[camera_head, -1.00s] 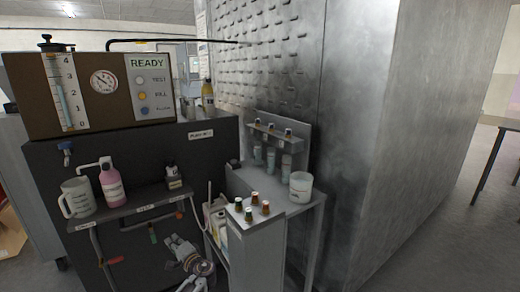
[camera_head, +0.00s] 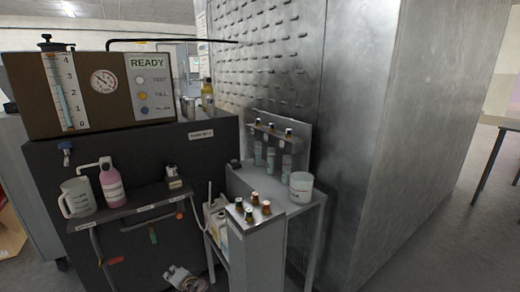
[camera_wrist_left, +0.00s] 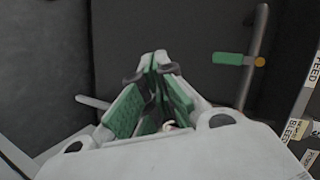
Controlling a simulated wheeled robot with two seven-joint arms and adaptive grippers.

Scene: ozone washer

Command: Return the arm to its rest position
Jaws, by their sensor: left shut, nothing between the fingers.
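My left gripper (camera_head: 176,272) is low in the head view, in front of the dark cabinet and below its shelf. Only its upper part shows above the bottom edge. In the left wrist view the gripper (camera_wrist_left: 155,62) has its fingertips together, with green pads along the fingers and nothing between them. It faces the dark cabinet front (camera_wrist_left: 160,25). A green-handled lever (camera_wrist_left: 232,59) is to its right, apart from it. My right gripper is not in view.
A red-handled valve (camera_head: 112,262) hangs below. A side stand (camera_head: 262,232) with several small capped bottles is to the right. Open floor lies further right.

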